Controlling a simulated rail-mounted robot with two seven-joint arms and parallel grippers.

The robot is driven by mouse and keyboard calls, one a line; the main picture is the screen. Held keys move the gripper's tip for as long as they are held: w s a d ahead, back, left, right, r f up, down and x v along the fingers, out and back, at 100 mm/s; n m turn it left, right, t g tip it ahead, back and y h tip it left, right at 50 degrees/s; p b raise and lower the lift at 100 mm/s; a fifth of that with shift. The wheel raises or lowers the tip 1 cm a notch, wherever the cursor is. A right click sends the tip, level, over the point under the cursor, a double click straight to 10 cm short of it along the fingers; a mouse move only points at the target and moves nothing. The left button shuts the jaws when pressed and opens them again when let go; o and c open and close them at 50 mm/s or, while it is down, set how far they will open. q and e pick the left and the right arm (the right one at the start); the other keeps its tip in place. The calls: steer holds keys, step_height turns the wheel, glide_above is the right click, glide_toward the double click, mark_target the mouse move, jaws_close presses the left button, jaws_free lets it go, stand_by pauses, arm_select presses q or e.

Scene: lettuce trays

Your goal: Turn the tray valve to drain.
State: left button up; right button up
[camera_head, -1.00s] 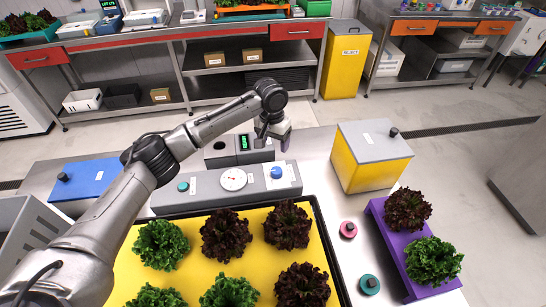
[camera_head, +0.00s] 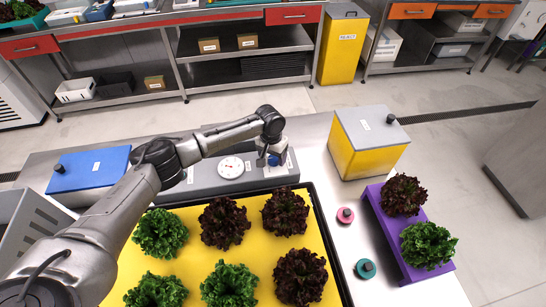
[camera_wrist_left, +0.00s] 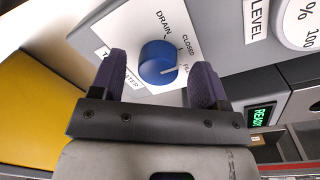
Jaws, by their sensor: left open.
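The round blue valve knob (camera_wrist_left: 158,62) sits on a white plate marked DRAIN, CLOSED and a partly hidden label starting "FI". Its white mark points right in the wrist view, seemingly toward the "FI" label. In the head view the knob (camera_head: 273,160) is partly covered by my left gripper (camera_head: 270,156) on the grey panel (camera_head: 205,180). In the left wrist view my left gripper (camera_wrist_left: 160,66) is open, one finger on each side of the knob; I cannot tell whether they touch it. The yellow tray with a black rim (camera_head: 331,240) holds several lettuces. My right gripper is not visible.
A white dial (camera_head: 231,167) sits beside the knob. A yellow box with grey lid (camera_head: 362,155) stands to the right. A purple rack (camera_head: 385,240) with two lettuces, a pink knob (camera_head: 345,215) and a teal knob (camera_head: 365,268) are nearby. A blue lid (camera_head: 90,169) lies left.

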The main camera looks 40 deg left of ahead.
arm_select(q)
steer(key=shift+f, duration=0.4)
steer(key=shift+c, duration=0.5)
steer(key=c, duration=0.8)
steer(key=shift+r+p, duration=0.2)
steer(key=shift+p, duration=0.45)
steer(key=shift+c, duration=0.2)
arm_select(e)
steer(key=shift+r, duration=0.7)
arm_select(q)
steer(key=n+p, duration=0.3)
steer(key=p, duration=0.1)
steer(key=n+p, duration=0.3)
steer(key=p, duration=0.2)
steer(key=shift+d+n, duration=0.2)
steer(key=shift+n, duration=0.1)
steer(key=shift+f+n+p, duration=0.15)
steer(key=shift+n+p, duration=1.35)
steer(key=shift+n, duration=0.1)
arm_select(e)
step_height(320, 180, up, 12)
arm_select(q)
steer(key=shift+t, duration=0.3)
